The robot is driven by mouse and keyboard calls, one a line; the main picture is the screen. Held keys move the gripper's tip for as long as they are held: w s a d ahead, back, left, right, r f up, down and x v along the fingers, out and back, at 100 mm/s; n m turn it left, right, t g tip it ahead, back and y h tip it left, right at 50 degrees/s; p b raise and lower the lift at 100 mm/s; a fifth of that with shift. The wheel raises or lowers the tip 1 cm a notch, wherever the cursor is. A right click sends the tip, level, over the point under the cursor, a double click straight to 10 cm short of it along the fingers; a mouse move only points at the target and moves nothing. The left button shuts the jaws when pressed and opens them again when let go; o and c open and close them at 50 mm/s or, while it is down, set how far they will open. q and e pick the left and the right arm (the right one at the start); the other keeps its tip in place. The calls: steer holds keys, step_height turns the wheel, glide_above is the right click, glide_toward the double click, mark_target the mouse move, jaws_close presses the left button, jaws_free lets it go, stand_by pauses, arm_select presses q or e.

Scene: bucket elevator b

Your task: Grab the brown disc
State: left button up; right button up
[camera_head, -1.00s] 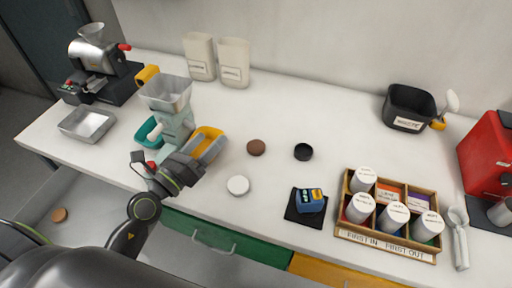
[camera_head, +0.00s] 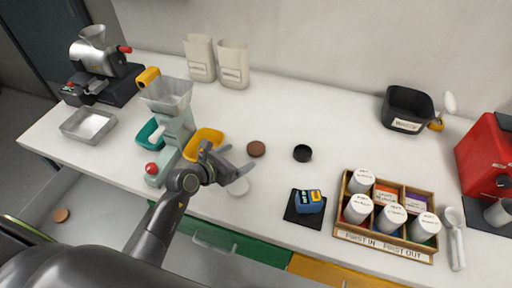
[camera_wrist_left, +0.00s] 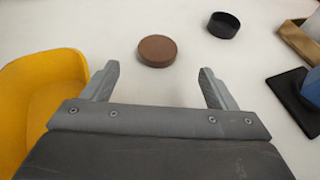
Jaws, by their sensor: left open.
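The brown disc (camera_head: 256,149) lies flat on the white counter. It also shows in the left wrist view (camera_wrist_left: 157,50), ahead of the fingertips and between their lines. My right gripper is not in view.
A yellow tray (camera_head: 205,142) stands left of my gripper beside the mill (camera_head: 175,125). A black ring-like cup (camera_head: 302,153) sits right of the disc. A blue device (camera_head: 309,201) on a black mat and a wooden jar box (camera_head: 385,240) are further right.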

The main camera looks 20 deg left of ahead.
mark_target(256, 148)
arm_select(q)
steer(key=shift+p+x, duration=0.5)
steer(key=shift+x, duration=3.65)
steer(key=shift+a, duration=0.15)
steer(key=shift+r, duration=0.1)
steer(key=c, duration=1.1)
